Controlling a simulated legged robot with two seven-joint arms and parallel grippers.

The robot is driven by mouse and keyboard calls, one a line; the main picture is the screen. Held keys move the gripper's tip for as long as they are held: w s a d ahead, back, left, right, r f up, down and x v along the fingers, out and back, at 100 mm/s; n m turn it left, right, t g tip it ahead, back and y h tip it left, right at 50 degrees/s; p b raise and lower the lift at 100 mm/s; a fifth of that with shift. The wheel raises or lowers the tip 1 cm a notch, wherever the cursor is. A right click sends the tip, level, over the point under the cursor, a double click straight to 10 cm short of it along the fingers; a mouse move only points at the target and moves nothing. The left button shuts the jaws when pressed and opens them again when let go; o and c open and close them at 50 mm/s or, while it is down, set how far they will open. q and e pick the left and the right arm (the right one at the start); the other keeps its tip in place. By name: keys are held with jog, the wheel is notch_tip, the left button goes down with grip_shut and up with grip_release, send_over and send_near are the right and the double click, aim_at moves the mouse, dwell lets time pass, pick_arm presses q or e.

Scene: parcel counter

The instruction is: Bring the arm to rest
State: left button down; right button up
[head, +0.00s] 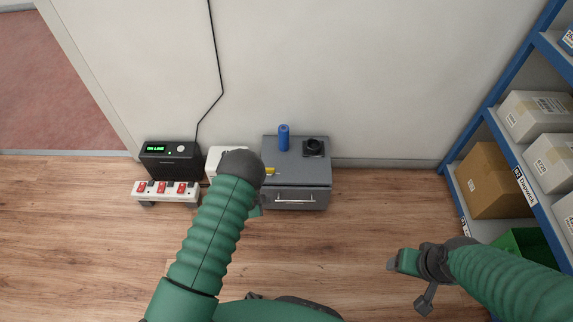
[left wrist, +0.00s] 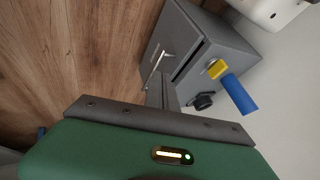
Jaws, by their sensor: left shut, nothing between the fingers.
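My left arm reaches in from the lower left of the head view. Its wrist hides most of my left gripper (head: 257,207). In the left wrist view the dark fingers of my left gripper (left wrist: 160,92) are together and empty, pointing towards the grey drawer cabinet (left wrist: 205,45). In the head view the fingers are hidden, left of the cabinet (head: 300,178) front. My right gripper (head: 407,268) is over the floor at the lower right; its finger gap is not clear.
On the cabinet are a blue cylinder (head: 284,138), a black round-topped piece (head: 314,147) and a yellow piece (head: 270,171). A black display box (head: 170,160) and a red-switched strip (head: 165,193) stand left. A blue shelf rack (head: 530,180) with cartons stands right. Floor between is clear.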

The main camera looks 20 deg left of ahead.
pick_arm(q)
notch_tip(320, 180, up, 16)
jog(key=a+n+y, duration=0.2)
jog(key=n+y, duration=0.1)
jog(key=n, duration=0.4)
jog(key=s+d+r+n+g, duration=0.1)
jog(key=s+d+r+n, duration=0.1)
jog(key=s+r, duration=0.35)
jog(key=s+d+r+n+g, duration=0.2)
jog(key=s+d+r, duration=0.1)
jog(key=s, duration=0.6)
jog(key=s+d+r+n+g, duration=0.1)
jog(key=s+d+r+n, duration=0.2)
jog(key=s, duration=0.4)
jog(key=w+p+v, duration=0.2)
jog(key=p+v, duration=0.9)
jog(key=w+r+p+v, duration=0.1)
jog(key=w+p+v, duration=0.2)
jog(key=p+v, duration=0.8)
jog(key=w+r+p+v, duration=0.1)
jog(key=w+p+v, duration=0.2)
jog(key=p+v, duration=0.8)
jog(key=shift+a, duration=0.75)
pick_arm(e)
jog(key=w+v, duration=0.3)
jog(key=v, duration=1.3)
jog(key=w+r+v, duration=0.1)
jog(key=w+v, duration=0.3)
jog(key=v, duration=1.2)
jog(key=shift+r, duration=0.5)
